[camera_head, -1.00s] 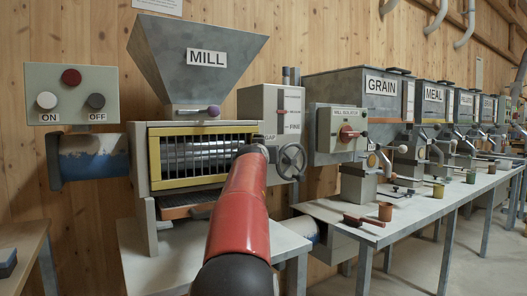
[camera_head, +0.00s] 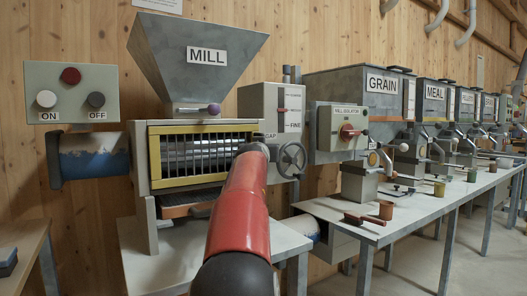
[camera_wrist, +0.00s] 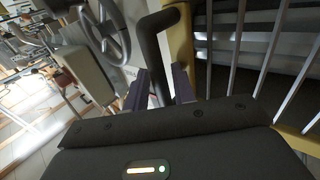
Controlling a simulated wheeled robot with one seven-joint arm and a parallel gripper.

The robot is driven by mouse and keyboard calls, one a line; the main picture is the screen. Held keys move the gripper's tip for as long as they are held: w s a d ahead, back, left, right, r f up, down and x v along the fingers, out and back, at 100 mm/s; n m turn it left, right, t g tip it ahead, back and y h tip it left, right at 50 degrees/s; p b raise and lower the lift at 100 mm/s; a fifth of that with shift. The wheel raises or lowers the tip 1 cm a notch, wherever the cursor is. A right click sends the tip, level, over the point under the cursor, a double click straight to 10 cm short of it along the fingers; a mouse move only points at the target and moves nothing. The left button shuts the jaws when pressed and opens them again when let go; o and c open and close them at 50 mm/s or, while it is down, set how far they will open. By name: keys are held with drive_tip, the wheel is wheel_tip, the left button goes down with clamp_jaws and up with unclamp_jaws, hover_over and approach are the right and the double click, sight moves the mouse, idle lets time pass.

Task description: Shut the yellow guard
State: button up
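The yellow guard (camera_head: 156,158) is a barred frame across the front of the mill (camera_head: 200,70), with dark rollers visible behind its bars. It looks close to the mill's front; any small gap at its edge is hard to judge. In the wrist view its yellow post (camera_wrist: 181,52) and pale bars (camera_wrist: 236,50) are close on the right. A dark curved handle (camera_wrist: 153,45) stands out from the post and runs down between the two fingers of my gripper (camera_wrist: 160,90), which appear shut on it. In the head view my red arm hides the handle and the guard's right end.
A handwheel (camera_head: 291,159) is just right of my arm's end. The mill isolator box (camera_head: 342,128) with its red switch stands farther right. An ON/OFF button box (camera_head: 72,94) is on the left wall. A long bench (camera_head: 425,205) with hoppers and small cups runs right.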

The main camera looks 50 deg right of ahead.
drive_tip(key=b+v, duration=0.4)
drive_tip(key=v, duration=0.3)
drive_tip(key=shift+s+a, duration=0.2)
drive_tip(key=shift+a, duration=0.05)
drive_tip(key=shift+f, duration=0.1)
drive_tip(key=s+a+f+n+y, duration=0.2)
drive_tip(key=a+f+y, duration=0.2)
drive_tip(key=a+f, duration=0.4)
drive_tip(key=s+a+f+n+y+p, duration=0.1)
drive_tip(key=a+f+n+y, duration=0.3)
drive_tip(key=a, duration=0.7)
drive_tip(key=s+a+f+y, duration=0.2)
drive_tip(key=a+f+y, duration=0.1)
drive_tip(key=a+f, duration=0.55)
drive_tip(key=s+a+f+n+g+y+p, duration=0.1)
drive_tip(key=s+a+f+n+g+y, duration=0.3)
drive_tip(key=s+a+f, duration=1.1)
drive_tip(key=a+f+n, duration=0.1)
drive_tip(key=a, duration=0.2)
drive_tip(key=shift+a, duration=0.2)
drive_tip(key=shift+f, duration=0.1)
